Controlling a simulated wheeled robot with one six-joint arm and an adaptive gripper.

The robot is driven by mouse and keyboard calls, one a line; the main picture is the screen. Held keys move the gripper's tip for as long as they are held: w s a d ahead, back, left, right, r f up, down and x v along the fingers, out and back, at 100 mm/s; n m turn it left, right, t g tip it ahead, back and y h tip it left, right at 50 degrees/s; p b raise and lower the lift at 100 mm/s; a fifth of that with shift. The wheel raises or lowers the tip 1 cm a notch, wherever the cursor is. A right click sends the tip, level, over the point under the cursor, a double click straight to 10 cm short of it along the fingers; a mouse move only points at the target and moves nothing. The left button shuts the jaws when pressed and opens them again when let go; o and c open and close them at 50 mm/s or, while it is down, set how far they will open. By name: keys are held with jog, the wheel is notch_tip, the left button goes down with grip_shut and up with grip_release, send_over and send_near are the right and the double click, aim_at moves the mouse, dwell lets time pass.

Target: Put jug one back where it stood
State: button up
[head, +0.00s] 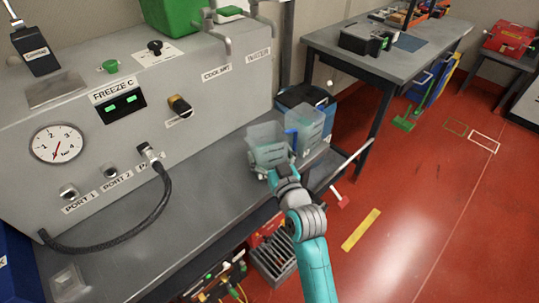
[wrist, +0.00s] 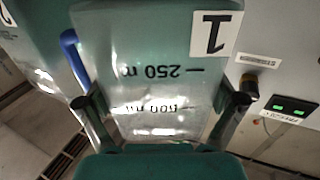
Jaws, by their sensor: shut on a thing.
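Jug one (head: 266,141), a clear jug, is in my gripper (head: 278,172) at the front edge of the grey bench. In the wrist view, jug one (wrist: 140,40) shows its "1" label and upside-down volume marks. My gripper's fingers (wrist: 163,103) are shut on it, one on each side. A second clear jug (head: 307,123) stands just right of it in the head view; part of it shows at the left of the wrist view (wrist: 30,40). A blue part lies between the jugs. I cannot tell whether jug one's base touches the bench; my gripper partly hides it.
A grey machine panel (head: 205,95) with gauge, ports and labels stands behind the bench (head: 130,235). A black hose (head: 150,215) lies over the bench's left part. Its middle is clear. A blue bin (head: 290,98) is behind the jugs.

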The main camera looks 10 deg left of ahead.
jog(key=shift+f, duration=0.5)
jog(key=o, duration=1.2)
jog(key=shift+f, duration=0.15)
jog(key=v, duration=1.2)
